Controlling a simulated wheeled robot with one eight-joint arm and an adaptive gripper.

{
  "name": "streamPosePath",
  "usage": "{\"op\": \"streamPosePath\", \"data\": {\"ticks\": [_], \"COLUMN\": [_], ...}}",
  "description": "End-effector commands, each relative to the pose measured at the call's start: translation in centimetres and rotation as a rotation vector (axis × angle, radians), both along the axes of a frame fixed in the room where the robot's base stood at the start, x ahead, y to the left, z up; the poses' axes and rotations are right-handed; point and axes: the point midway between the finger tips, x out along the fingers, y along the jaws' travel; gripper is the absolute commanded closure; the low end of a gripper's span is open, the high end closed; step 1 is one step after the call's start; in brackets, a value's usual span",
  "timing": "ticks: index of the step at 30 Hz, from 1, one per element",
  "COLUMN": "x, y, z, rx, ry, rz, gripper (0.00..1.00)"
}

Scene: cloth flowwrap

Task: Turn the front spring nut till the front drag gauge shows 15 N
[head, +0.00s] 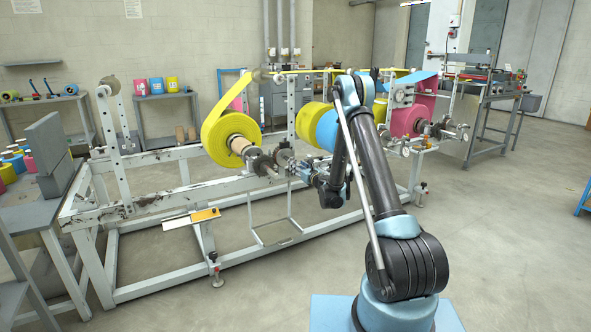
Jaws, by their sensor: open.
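My gripper (293,168) is small in the head view, at the end of my forearm beside the machine's near rail. It is open, and its fingertips are hard to make out. It is close to the metal hubs and collars (263,165) on the shaft of the yellow roll (219,135). The front spring nut cannot be told apart from these parts, nor can I tell whether my gripper touches one. Round dial-like parts (403,96) show on an upright at the right. I cannot tell which is the front drag gauge, and no reading is legible.
The pale machine frame (165,196) runs across the middle. Blue (326,131) and pink (407,121) rolls sit farther right, partly behind my arm. An orange-topped bracket (205,215) juts out in front. A bench (28,215) stands at the left.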

Motion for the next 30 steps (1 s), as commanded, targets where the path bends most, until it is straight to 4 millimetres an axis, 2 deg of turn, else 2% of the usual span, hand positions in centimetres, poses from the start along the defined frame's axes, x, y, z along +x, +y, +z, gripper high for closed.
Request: {"op": "streamPosePath", "data": {"ticks": [3,9,22,26,30], "x": [-1.5,-3.1,-3.5,-3.9,-4.9], "y": [-1.0,-2.1,-2.3,-2.3,-2.3], "z": [0.0,-0.1,0.1,1.2,3.8], "rx": [0.000,-0.001,-0.004,-0.051,-0.168], "ry": [0.000,0.001,-0.001,-0.021,-0.070], "rz": [0.000,-0.001,0.001,0.015,0.048], "gripper": [0.57,0.57,0.57,0.57,0.57]}}
